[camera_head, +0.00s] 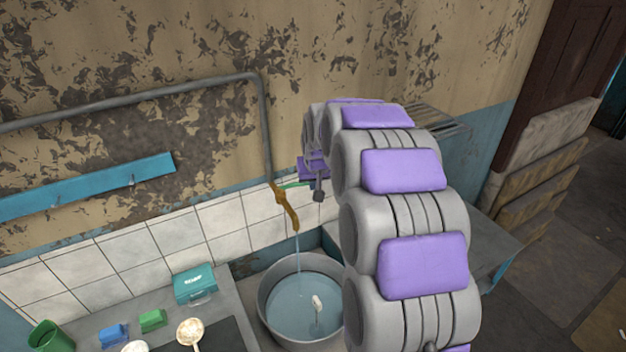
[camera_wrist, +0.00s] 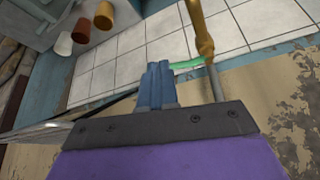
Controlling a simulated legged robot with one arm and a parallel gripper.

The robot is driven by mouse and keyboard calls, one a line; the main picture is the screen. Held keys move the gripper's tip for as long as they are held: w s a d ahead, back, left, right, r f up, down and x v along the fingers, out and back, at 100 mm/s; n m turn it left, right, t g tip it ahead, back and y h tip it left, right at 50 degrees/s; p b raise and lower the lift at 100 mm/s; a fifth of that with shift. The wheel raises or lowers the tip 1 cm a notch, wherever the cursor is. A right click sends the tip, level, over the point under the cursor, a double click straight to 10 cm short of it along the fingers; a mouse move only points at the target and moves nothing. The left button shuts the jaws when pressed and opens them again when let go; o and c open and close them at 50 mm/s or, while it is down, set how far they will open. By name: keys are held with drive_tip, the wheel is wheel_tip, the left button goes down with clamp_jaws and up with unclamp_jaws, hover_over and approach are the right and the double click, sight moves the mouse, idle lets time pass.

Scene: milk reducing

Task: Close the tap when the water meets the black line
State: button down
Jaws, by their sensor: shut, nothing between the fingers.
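The brass tap (camera_head: 287,208) hangs from a grey wall pipe, and a thin stream of water (camera_head: 298,250) runs from it. The tap's green handle (camera_head: 293,185) points toward my gripper. The water lands in a grey metal pot (camera_head: 263,297), which holds bluish water (camera_head: 290,308) and a small white object. I cannot make out a black line on the pot. My gripper (camera_head: 319,196) is beside the handle, at its right. In the wrist view, my gripper's blue fingers (camera_wrist: 158,68) are shut and empty, close to the green handle (camera_wrist: 187,64) and the tap (camera_wrist: 202,35); contact is unclear.
A white tiled wall (camera_head: 225,225) stands behind the tap. A counter at the left holds a teal box (camera_head: 195,284), green and blue blocks, a green cup (camera_head: 45,337) and a ladle. My arm hides part of the pot's right side.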

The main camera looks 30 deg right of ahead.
sight(307, 184)
drive_tip(key=w+d+f, duration=0.1)
drive_tip(key=w+f, duration=0.5)
drive_tip(key=w, duration=0.1)
drive_tip(key=shift+d, duration=0.15)
idle(0.4)
drive_tip(key=shift+w+d+r, duration=0.1)
drive_tip(key=shift+w+d, duration=0.15)
drive_tip(key=shift+w, duration=0.3)
drive_tip(key=shift+w+d+p, duration=0.25)
drive_tip(key=shift+w+p, duration=0.1)
drive_tip(key=shift+w, duration=0.3)
drive_tip(key=shift+s, duration=0.15)
